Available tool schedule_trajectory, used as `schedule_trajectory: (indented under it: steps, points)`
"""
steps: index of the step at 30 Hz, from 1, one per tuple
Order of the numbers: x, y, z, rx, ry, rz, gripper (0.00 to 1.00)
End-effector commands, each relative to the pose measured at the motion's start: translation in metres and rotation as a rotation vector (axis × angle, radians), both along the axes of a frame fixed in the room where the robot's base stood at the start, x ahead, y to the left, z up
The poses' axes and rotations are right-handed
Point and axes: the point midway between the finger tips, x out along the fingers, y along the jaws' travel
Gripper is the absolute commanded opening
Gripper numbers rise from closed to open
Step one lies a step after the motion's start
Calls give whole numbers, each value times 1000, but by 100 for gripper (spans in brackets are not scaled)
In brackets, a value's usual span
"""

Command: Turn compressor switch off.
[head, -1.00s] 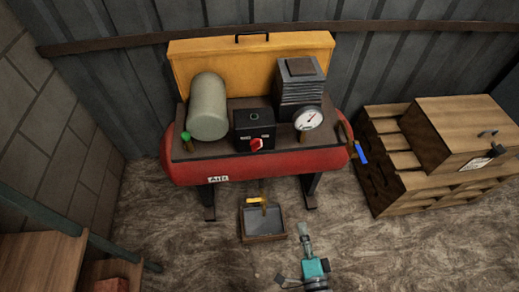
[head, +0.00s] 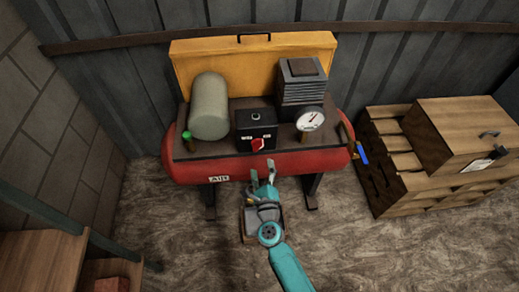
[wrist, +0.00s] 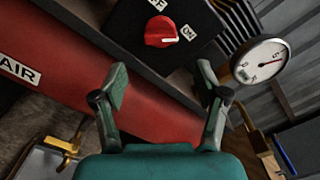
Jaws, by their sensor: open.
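The compressor switch is a red rotary knob (head: 257,144) on the front of a black box (head: 244,119) on the compressor. In the wrist view the knob (wrist: 160,29) shows at the top centre, with its white pointer line toward the ON label (wrist: 187,33). The partly cut-off OFF label (wrist: 157,4) is above the knob. My gripper (head: 262,174) is in front of the red tank (head: 200,168), below the knob and apart from it. In the wrist view my gripper (wrist: 163,84) has its two fingers spread, with nothing between them.
A round gauge (head: 310,120) sits right of the switch box, and a grey-green cylinder (head: 209,108) left of it. A blue-handled valve (head: 362,153) juts from the tank's right end. A tray (head: 249,228) lies partly hidden under my arm. Wooden crates (head: 440,155) stand right.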

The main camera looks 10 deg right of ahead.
Motion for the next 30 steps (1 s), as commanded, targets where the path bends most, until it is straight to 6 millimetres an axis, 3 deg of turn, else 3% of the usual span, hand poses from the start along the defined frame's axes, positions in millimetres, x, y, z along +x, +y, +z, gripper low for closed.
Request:
schedule_trajectory:
  steps: [9,15,28,30]
  points:
    - [56,0,1,-2,-1,-1,73]
    - [78,-1,0,-3,0,-1,73]
    - [86,0,0,-3,1,0,73]
    - [86,0,0,-3,1,-1,58]
